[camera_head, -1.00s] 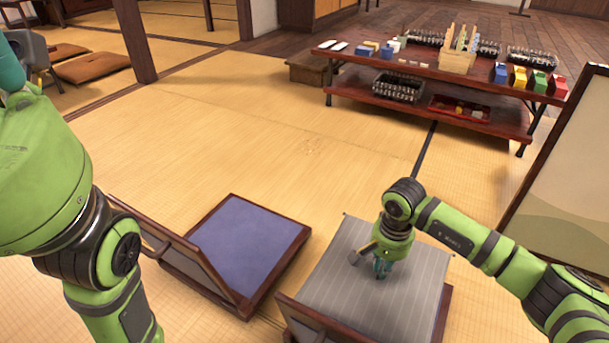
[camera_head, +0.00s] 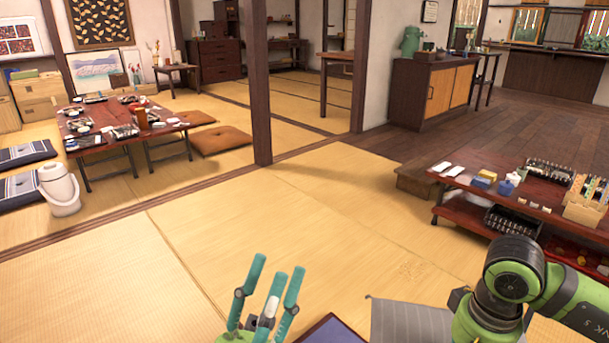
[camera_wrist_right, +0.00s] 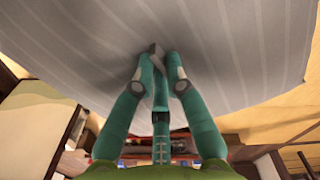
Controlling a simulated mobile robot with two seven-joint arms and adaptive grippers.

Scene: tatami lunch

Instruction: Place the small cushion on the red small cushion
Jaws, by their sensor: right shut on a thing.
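A grey striped cushion (camera_head: 408,322) shows at the bottom edge of the head view, partly cut off and partly behind my right arm. In the right wrist view the grey cushion (camera_wrist_right: 240,40) fills the upper part. My right gripper (camera_wrist_right: 157,55) has its teal fingers closed together on its fabric. I cannot tell whether the cushion is clear of its seat. My left gripper (camera_head: 268,285) is open and empty at the bottom of the head view, left of the cushion. No clearly red cushion shows; a brown-orange cushion (camera_head: 220,139) and another (camera_head: 190,118) lie beside a far low table.
A blue seat with a dark frame (camera_head: 332,330) is at the bottom edge. The far low table (camera_head: 90,125) holds dishes; a white pot (camera_head: 60,188) stands near it. A wooden post (camera_head: 257,90) rises mid-view. A red-brown bench (camera_head: 475,190) is right. Open tatami lies between.

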